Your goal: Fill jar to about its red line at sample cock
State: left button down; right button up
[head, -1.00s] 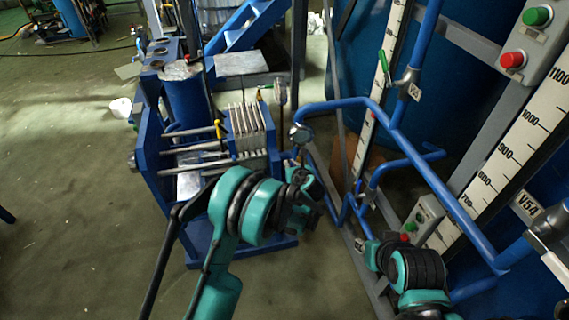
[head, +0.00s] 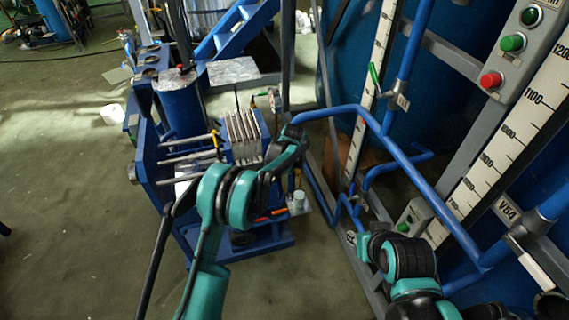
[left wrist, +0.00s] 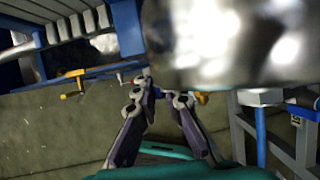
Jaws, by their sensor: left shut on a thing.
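My left arm reaches in from the left past the blue filter press frame. In the left wrist view my left gripper (left wrist: 161,87) is shut on a small part at its fingertips, too small to identify. In the head view the fingers are hidden by the arm. A small pale jar-like vessel (head: 298,201) stands on a little plate beside the press. Its level and red line cannot be made out. I cannot tell which fitting is the sample cock. My right arm (head: 408,262) shows at the lower right; its gripper is not in view.
The press plates (head: 243,137) and a yellow-handled valve (head: 215,140) stand beside my left arm. Blue pipes (head: 425,190) and the scale board (head: 510,140) close off the right. A large shiny surface (left wrist: 230,45) fills the upper right of the left wrist view.

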dwell(0.3)
pick_arm(q)
jog(key=c, duration=1.6)
grip_release()
jog(key=shift+w, duration=0.1)
jog(key=v, duration=1.2)
jog(key=shift+w, duration=0.15)
